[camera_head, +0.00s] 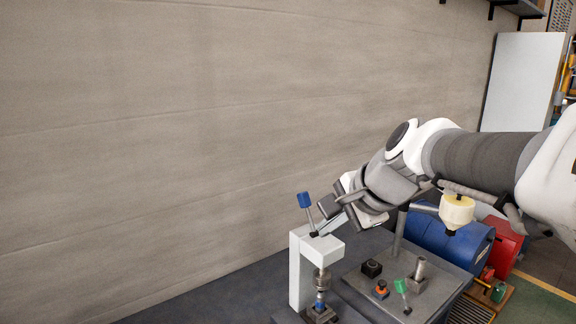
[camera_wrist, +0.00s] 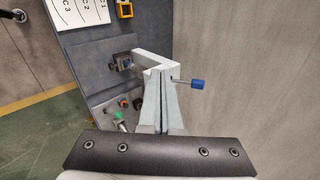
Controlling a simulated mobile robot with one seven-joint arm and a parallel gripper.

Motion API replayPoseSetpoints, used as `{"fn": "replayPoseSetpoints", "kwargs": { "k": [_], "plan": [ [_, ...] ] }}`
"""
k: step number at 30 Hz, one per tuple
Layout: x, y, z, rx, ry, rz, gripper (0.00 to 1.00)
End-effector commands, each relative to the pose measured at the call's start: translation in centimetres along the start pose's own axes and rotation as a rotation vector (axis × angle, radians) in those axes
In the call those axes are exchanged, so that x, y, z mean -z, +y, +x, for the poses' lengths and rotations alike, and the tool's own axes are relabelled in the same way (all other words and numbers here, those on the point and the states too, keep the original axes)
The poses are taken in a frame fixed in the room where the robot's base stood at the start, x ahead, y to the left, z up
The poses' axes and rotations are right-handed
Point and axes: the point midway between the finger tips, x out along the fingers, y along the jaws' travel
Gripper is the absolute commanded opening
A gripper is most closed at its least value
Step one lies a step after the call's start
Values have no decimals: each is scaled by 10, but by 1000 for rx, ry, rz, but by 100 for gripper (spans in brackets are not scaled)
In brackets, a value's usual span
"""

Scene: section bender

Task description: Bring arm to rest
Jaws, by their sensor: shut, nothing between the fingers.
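My gripper (camera_head: 318,234) is at the end of my arm, which reaches in from the right and points down to the left. Its fingertips are just above or beside the top of a white upright press (camera_head: 296,272); I cannot tell whether they touch it. In the wrist view the two fingers (camera_wrist: 160,74) lie together, shut, with nothing seen between them. The white press head (camera_wrist: 150,57) shows just beyond the tips. A lever with a blue knob (camera_head: 305,200) sticks up from the press; the knob (camera_wrist: 197,84) also shows right of the fingers in the wrist view.
A yellowish cup-shaped part (camera_head: 456,211), a blue drum (camera_head: 470,247) and a red machine (camera_head: 503,245) stand to the right. A bare wall (camera_head: 150,130) is behind; the left is open.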

Motion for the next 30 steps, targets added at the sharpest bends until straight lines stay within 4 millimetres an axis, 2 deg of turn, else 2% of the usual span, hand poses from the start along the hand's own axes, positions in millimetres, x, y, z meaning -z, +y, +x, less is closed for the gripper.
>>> {"fn": "replayPoseSetpoints", "kwargs": {
  "k": [1,3,9,12,15,21,30],
  "plan": [
    [-8,21,-8,-28,21,-115,0],
    [-15,50,-18,-79,47,-282,0],
    [-27,133,-41,-231,94,-736,0],
    [-28,166,-49,-297,103,-920,0],
    [-27,190,-54,-348,104,-1051,0],
    [-26,208,-57,-392,102,-1156,0],
    [-26,208,-57,-392,102,-1157,0]
  ]
}}
